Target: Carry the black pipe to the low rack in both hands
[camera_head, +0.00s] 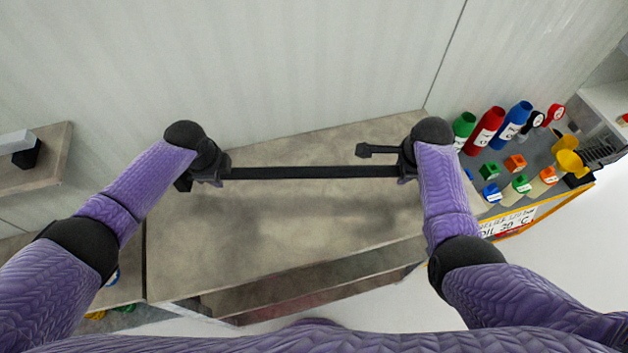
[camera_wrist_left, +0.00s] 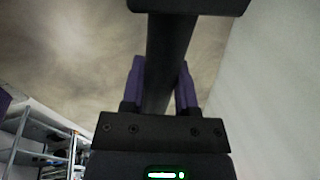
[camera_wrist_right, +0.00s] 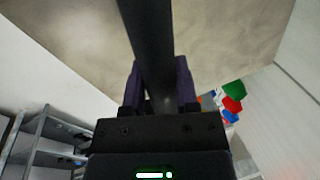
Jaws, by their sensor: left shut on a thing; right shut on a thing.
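The black pipe (camera_head: 310,172) is a long straight dark bar, roughly level in the head view, above a beige stone-like top. My left gripper (camera_head: 222,172) is shut on its left part, and my right gripper (camera_head: 402,172) is shut on its right part. In the left wrist view, the pipe (camera_wrist_left: 168,55) runs between the purple fingers (camera_wrist_left: 160,85); a wider dark piece crosses its far end. In the right wrist view, the pipe (camera_wrist_right: 150,45) also passes between the fingers (camera_wrist_right: 158,85). I cannot tell which structure is the low rack.
A short black stub (camera_head: 378,151) shows beside my right gripper. The beige top (camera_head: 270,240) is bare below the pipe. Right of it, a grey bench (camera_head: 480,170) holds coloured bottles and small blocks. A pale wall (camera_head: 230,60) stands behind; a beige ledge (camera_head: 52,165) is at left.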

